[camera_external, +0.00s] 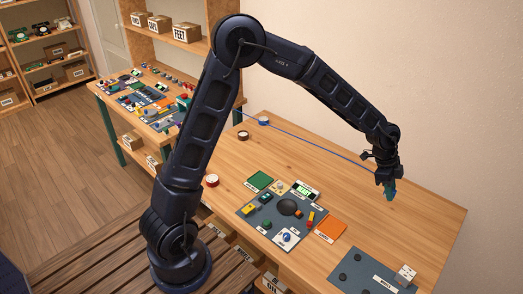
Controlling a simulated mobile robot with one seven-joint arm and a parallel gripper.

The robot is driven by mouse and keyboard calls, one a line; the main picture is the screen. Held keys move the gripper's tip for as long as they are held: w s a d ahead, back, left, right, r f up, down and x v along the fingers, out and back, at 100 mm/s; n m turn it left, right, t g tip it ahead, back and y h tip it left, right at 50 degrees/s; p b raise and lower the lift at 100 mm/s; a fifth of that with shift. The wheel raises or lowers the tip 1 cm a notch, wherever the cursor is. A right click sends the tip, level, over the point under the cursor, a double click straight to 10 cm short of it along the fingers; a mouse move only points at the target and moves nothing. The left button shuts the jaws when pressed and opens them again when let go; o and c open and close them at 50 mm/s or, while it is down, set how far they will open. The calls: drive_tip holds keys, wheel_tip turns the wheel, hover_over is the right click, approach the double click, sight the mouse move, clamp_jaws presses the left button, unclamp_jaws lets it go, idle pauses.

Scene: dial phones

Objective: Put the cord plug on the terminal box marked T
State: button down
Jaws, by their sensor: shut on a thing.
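My gripper (386,180) is at the right, raised above the table, fingers pointing down. It is shut on a small teal piece, which I take to be the cord plug (390,194). A thin blue cord (310,138) runs taut from behind my arm at the left to the gripper. A small white box with dark marks (405,273) stands at the right end of the grey mat at the front right, nearer the camera than my gripper. It may be the terminal box, but I cannot read a T on it.
The grey mat (345,270) has dark round spots and a white label. A second mat (248,212) at the centre carries small coloured parts, with an orange square (330,230) beside it. Tape rolls (264,121) lie at the back. The table (425,215) is bare below my gripper.

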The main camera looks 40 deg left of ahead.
wheel_tip(320, 180, up, 4)
drive_tip(key=f+m, duration=0.1)
hover_over(412, 275)
drive_tip(key=a, duration=0.2)
drive_tip(key=f, duration=1.9)
drive_tip(key=shift+s+d+f, duration=0.1)
drive_tip(key=shift+d+f, duration=0.1)
drive_tip(key=shift+d, duration=0.05)
drive_tip(key=shift+f, duration=0.15)
drive_tip(key=c, duration=1.3)
unclamp_jaws()
drive_tip(key=shift+c, duration=0.2)
